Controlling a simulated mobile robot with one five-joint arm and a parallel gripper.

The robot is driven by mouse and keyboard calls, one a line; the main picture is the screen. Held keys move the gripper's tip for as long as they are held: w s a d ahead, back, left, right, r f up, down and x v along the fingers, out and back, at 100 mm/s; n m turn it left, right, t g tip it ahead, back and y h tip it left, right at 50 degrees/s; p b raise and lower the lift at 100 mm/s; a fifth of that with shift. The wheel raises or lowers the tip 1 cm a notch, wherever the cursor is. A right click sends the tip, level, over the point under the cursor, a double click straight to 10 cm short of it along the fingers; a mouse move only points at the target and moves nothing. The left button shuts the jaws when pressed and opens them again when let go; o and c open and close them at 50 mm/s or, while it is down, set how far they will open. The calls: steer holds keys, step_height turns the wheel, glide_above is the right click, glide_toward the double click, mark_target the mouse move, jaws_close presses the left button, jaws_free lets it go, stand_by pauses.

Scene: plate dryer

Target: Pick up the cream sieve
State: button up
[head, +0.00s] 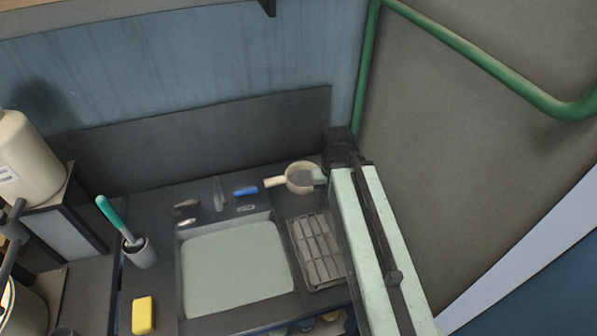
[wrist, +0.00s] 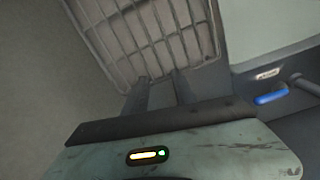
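The cream sieve (head: 299,178) rests on the counter behind the drying rack in the head view, its short handle pointing left. A pale green part of my wrist overlaps its right edge in that view. I cannot tell whether they touch. In the wrist view my gripper (wrist: 160,82) shows two dark fingers with a gap between them, pointing toward the rack. Nothing shows between the fingers. The sieve does not show in the wrist view. In the head view the fingers are hidden.
The drying rack (head: 316,252) stands beside the sink (head: 235,268). A blue object (head: 245,191) lies left of the sieve, and it also shows in the wrist view (wrist: 271,97). A brush (head: 119,219) in a holder and a yellow sponge (head: 143,315) are farther left. A wall stands close on the right.

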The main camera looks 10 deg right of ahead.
steer(key=w+m, duration=0.1)
steer(key=w, duration=0.5)
steer(key=w+f+b, duration=0.1)
steer(key=w, duration=0.5)
steer(key=w+d+m, duration=0.1)
steer(key=w, duration=0.6)
steer(key=shift+w+f+m, duration=0.1)
steer(key=shift+f+m, duration=0.15)
steer(key=shift+m, duration=0.05)
steer(key=f+b, duration=0.2)
steer(key=b, duration=0.1)
steer(key=f+b, duration=0.2)
steer(key=f, duration=0.1)
steer(key=f+b, duration=0.3)
steer(key=shift+s+b, duration=0.25)
steer(key=shift+b, duration=0.05)
steer(key=shift+r, duration=0.15)
steer(key=shift+c, duration=0.3)
jaws_close()
